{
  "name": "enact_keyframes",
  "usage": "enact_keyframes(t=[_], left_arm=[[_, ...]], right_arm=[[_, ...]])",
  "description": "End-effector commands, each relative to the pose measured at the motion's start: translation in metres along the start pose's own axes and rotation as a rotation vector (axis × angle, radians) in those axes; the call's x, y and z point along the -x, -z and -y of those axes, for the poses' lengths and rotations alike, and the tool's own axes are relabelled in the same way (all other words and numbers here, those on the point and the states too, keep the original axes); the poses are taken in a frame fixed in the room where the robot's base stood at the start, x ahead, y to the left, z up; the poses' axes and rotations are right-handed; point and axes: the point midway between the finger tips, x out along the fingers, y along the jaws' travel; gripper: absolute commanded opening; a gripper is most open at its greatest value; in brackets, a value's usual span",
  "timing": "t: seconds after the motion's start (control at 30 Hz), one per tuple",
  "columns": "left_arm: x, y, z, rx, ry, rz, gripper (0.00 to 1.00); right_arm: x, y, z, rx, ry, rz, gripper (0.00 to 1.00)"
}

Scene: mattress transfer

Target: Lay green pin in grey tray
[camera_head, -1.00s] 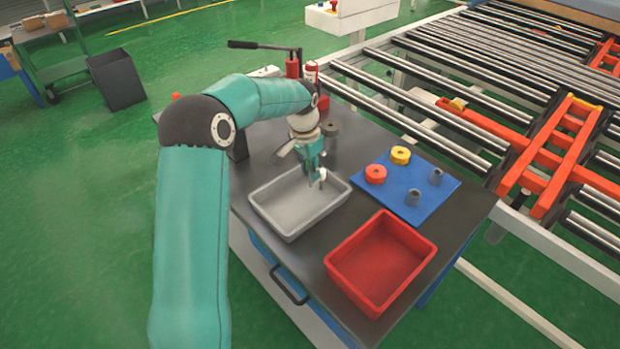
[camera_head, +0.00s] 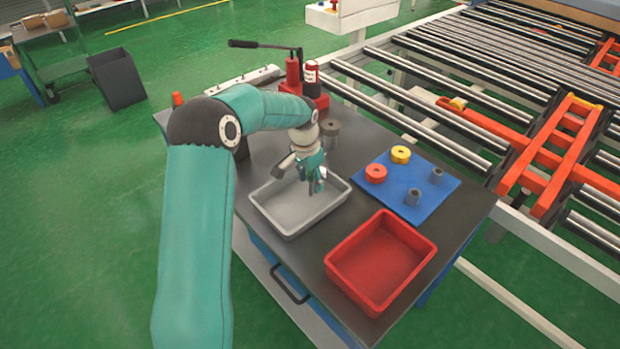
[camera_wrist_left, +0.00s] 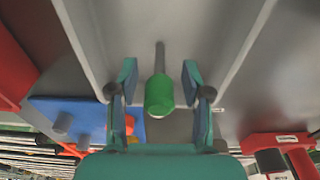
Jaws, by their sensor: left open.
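The grey tray (camera_head: 283,214) lies on the dark tabletop, and my left gripper (camera_head: 316,187) is over its right part. In the left wrist view the green pin (camera_wrist_left: 159,96), with a green head and a thin grey shaft, lies between my left gripper's two spread fingers. A gap shows on each side of the head. Behind the pin is the tray's grey inside (camera_wrist_left: 205,25). I cannot tell whether the pin rests on the tray floor. In the head view my gripper hides the pin. My right gripper is not in view.
A red tray (camera_head: 375,265) stands at the table's front. A blue mat (camera_head: 425,190) to the right holds red and yellow rings and two grey parts. A red press with a black lever (camera_head: 293,72) and a grey cylinder (camera_head: 330,133) stand behind the gripper.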

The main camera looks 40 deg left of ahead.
Motion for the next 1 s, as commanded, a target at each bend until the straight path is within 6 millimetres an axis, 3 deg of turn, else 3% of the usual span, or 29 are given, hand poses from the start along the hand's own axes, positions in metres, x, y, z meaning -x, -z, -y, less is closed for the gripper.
enact_keyframes(t=[0.27,0.7,1.0], left_arm=[[0.011,0.001,0.0,-0.001,0.002,-0.003,0.48],[0.092,0.002,-0.001,-0.001,0.001,-0.004,0.48],[0.121,0.001,-0.001,-0.002,0.0,0.0,0.48]], right_arm=[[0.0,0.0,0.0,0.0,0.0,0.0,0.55],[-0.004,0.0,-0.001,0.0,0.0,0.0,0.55],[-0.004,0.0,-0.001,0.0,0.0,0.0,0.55]])
